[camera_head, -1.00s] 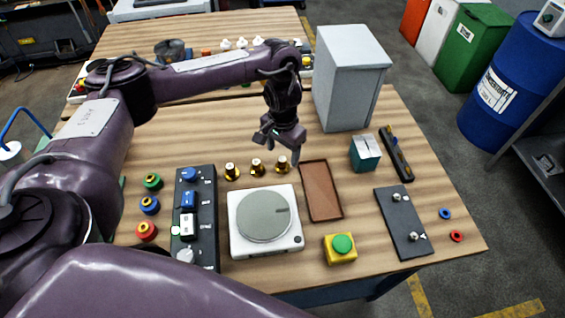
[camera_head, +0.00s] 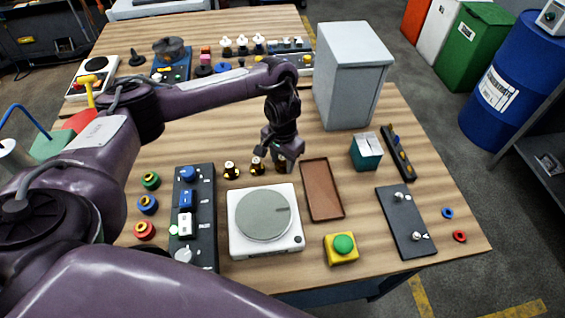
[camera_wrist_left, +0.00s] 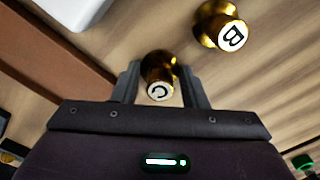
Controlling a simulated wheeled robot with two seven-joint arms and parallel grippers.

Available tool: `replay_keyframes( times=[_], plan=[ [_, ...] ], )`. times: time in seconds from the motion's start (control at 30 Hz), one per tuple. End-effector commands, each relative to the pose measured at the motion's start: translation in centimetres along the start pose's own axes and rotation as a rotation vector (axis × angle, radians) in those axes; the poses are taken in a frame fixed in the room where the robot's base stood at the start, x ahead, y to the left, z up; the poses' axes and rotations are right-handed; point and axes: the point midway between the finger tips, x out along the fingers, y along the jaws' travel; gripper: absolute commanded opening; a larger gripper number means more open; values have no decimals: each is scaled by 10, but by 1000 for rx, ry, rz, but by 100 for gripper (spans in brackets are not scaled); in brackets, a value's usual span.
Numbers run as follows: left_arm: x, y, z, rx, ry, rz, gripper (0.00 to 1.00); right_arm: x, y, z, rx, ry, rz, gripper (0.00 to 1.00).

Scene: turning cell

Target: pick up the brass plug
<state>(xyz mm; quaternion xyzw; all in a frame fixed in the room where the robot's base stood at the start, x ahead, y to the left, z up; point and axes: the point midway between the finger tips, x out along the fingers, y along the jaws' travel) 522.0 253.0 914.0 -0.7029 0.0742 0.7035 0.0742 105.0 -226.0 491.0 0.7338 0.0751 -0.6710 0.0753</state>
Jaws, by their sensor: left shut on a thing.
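Several short brass plugs stand in a row on the wooden table, behind the round-plate scale. My left gripper (camera_head: 279,164) is down at the right-hand plug of the row. In the left wrist view its two fingers (camera_wrist_left: 159,85) are shut on a brass plug marked C (camera_wrist_left: 157,66), one finger on each side. A brass plug marked B (camera_wrist_left: 220,28) stands apart, beside the gripper; in the head view it is the middle plug (camera_head: 257,166). The left-hand plug (camera_head: 231,170) shows only in the head view. My right gripper is not in view.
The white scale (camera_head: 264,246) is in front of the plugs. A brown tray (camera_head: 322,190) lies close to the right of my gripper. A tall grey box (camera_head: 350,75) stands behind it. A dark switch panel (camera_head: 206,235) and coloured rings are to the left.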

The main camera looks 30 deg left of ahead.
Motion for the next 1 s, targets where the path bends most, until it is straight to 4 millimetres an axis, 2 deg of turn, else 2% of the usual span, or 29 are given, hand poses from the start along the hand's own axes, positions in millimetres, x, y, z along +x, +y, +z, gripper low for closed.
replay_keyframes(
  times=[0.27,0.47,0.57,0.8,1.0],
  plan=[
    [-2,0,-1,0,2,0,16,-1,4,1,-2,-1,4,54],
    [-16,-1,-1,0,4,-2,16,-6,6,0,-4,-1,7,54],
    [-33,-1,-2,1,6,-2,16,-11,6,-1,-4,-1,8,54],
    [-101,-2,-2,2,8,-5,16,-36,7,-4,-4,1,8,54],
    [-150,-1,-2,1,8,-4,16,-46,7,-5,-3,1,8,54]
  ],
)
